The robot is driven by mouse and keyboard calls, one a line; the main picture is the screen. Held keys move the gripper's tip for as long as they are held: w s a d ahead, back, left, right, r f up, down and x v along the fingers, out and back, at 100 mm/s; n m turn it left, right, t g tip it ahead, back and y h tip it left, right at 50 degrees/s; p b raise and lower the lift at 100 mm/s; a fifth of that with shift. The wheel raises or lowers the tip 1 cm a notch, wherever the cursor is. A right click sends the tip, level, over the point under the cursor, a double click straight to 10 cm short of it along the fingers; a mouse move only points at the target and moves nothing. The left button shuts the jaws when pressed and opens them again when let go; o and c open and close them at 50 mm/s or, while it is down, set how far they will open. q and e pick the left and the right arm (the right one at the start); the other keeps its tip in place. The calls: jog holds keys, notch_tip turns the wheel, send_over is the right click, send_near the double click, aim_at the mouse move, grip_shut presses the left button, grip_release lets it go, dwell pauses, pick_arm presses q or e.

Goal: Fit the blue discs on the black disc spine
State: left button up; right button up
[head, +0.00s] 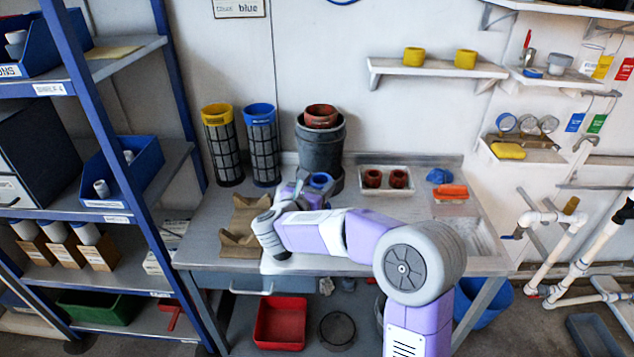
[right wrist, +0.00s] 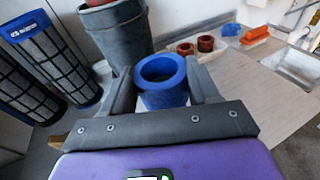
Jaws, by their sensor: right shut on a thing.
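A blue ring-shaped piece (head: 320,181) is held by my right gripper (head: 308,190) above the bench, in front of the dark bucket. In the right wrist view the blue ring (right wrist: 160,88) sits upright between the two fingers of the right gripper (right wrist: 160,78), its round opening facing up. The gripper is shut on its sides. I cannot make out a black disc spine in either view; part of the bench behind my right arm is hidden. My left gripper is not in view.
A dark bucket (head: 321,150) with a red ring (head: 321,115) on top stands behind the gripper. Yellow-topped (head: 223,148) and blue-topped (head: 261,148) mesh cylinders stand left of it. A tray (head: 386,186) with two red rings is to the right. A brown cradle (head: 245,215) lies left.

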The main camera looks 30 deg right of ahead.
jog(key=shift+f, duration=2.2)
jog(key=shift+f, duration=0.15)
jog(key=o, duration=1.1)
jog(key=shift+o, duration=0.2)
jog(key=p+v, duration=0.1)
jog(key=v, duration=0.6)
jog(key=shift+s+a, duration=0.2)
